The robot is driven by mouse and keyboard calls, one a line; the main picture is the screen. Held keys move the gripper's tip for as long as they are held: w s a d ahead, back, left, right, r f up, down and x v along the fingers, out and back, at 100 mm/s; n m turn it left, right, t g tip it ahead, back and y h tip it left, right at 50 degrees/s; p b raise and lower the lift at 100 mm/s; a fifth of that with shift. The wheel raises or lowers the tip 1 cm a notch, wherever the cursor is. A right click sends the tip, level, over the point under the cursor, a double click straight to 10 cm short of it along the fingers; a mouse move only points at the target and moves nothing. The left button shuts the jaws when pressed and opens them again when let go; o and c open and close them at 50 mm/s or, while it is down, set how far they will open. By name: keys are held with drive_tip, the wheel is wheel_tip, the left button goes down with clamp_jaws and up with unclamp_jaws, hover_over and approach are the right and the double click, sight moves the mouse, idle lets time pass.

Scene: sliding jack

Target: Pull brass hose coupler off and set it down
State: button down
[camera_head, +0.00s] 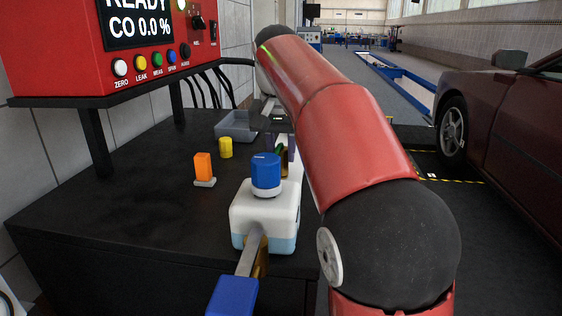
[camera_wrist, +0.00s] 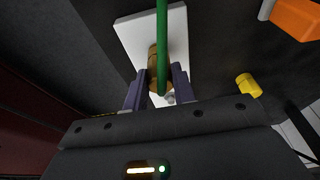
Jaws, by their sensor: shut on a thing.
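The brass hose coupler (camera_wrist: 152,62) shows in the wrist view as a brown-gold body between my two fingers, with a green hose (camera_wrist: 171,25) crossing over part of it. My gripper (camera_wrist: 160,70) is shut on the coupler. A pale block (camera_wrist: 132,30) lies beyond the fingers; whether the coupler still touches it I cannot tell. In the head view my gripper (camera_head: 284,146) is behind the white housing (camera_head: 262,213) with the blue knob (camera_head: 266,171). A bit of green shows by the fingers there, and the coupler is mostly hidden.
On the dark bench (camera_head: 130,225) stand an orange block (camera_head: 203,166), a yellow cylinder (camera_head: 226,147) and a grey tray (camera_head: 236,127). A blue-handled lever (camera_head: 232,297) juts from the housing's front. The red analyser (camera_head: 110,60) is above left. The bench's left front is clear.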

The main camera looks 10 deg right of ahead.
sight(282, 147)
drive_tip(key=shift+r+p, duration=0.55)
drive_tip(key=shift+p, duration=0.05)
idle(0.6)
drive_tip(key=shift+r+p, duration=0.6)
drive_tip(key=shift+r, duration=0.8)
